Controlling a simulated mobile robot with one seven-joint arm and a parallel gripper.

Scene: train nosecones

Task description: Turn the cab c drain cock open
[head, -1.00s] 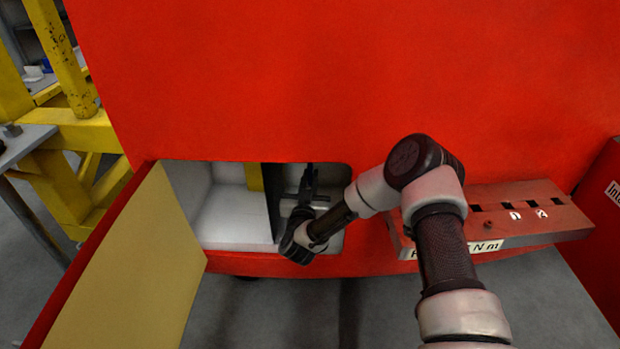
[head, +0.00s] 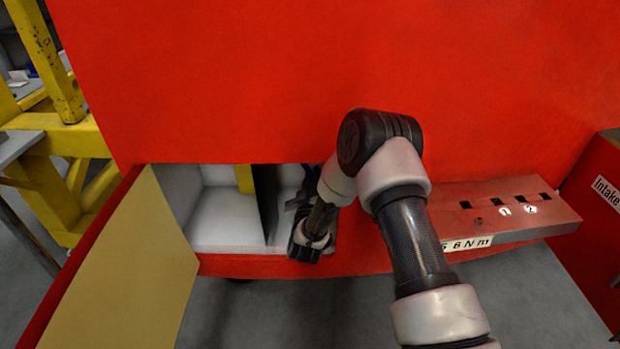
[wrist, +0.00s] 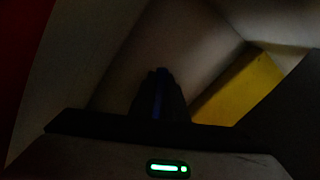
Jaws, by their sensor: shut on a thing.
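My gripper (head: 302,194) reaches into the right bay of the open compartment low in the red nosecone (head: 250,90). My own wrist and forearm hide much of that bay in the head view. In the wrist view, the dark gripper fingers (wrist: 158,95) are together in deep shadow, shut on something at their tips. The drain cock cannot be made out clearly in either view; its handle is hidden by the fingers and the dark, and its angle cannot be told.
A dark divider (head: 265,200) separates the bays; the left bay (head: 225,220) is empty at the front. A yellow part (wrist: 240,87) stands inside. The open door (head: 130,265) hangs at left. A red slotted rack (head: 515,215) juts out at right.

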